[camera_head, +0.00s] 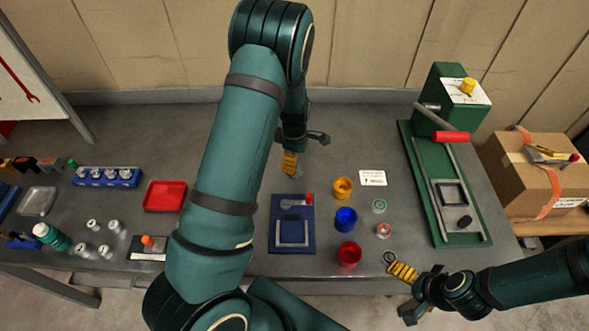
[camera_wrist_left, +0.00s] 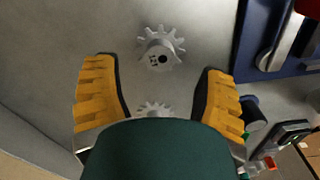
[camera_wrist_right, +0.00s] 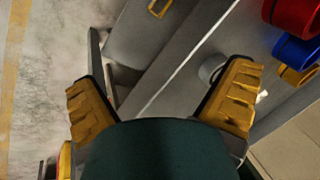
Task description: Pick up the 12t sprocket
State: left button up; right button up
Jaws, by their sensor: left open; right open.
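Two grey toothed sprockets show in the left wrist view. One sprocket (camera_wrist_left: 160,50) lies on the table between and just beyond my left fingertips, with small dark marks on its hub. The other sprocket (camera_wrist_left: 155,108) is lower in the picture, partly hidden by my gripper body. I cannot tell which is the 12t. In the head view I see neither sprocket; my left arm covers that part of the table. My left gripper (camera_head: 290,163) is open and empty. My right gripper (camera_head: 404,271) is open at the table's front edge, beside a grey ring (camera_head: 390,257).
A blue tray (camera_head: 290,244) lies near my left gripper. Yellow (camera_head: 342,188), blue (camera_head: 346,219) and red (camera_head: 349,255) cups stand to its right. A green press (camera_head: 427,190) stands further right.

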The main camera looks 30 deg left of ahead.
pick_arm(q)
notch_tip(320, 180, down, 4)
jog(key=shift+r, duration=0.1)
grip_shut()
